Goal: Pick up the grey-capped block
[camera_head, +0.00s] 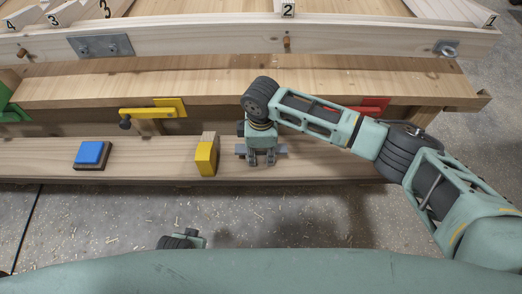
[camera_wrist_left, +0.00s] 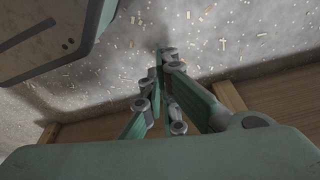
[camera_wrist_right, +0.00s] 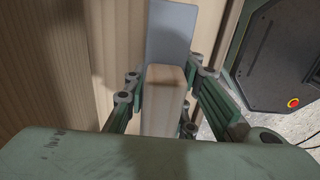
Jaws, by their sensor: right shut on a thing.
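The grey-capped block (camera_wrist_right: 165,95) stands between the fingers of my right gripper (camera_wrist_right: 158,100) in the right wrist view, with bare wood towards me and a grey face (camera_wrist_right: 170,30) beyond it. In the head view my right gripper (camera_head: 262,160) points down at the front plank, and grey parts of the block (camera_head: 282,151) show beside the fingers. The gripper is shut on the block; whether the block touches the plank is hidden. My left gripper (camera_wrist_left: 163,58) is shut and empty above the floor in the left wrist view.
A yellow-capped block (camera_head: 206,158) stands close left of my right gripper. A blue-capped block (camera_head: 91,154) lies farther left on the same plank (camera_head: 145,160). Yellow (camera_head: 155,111) and red (camera_head: 375,104) brackets sit behind.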

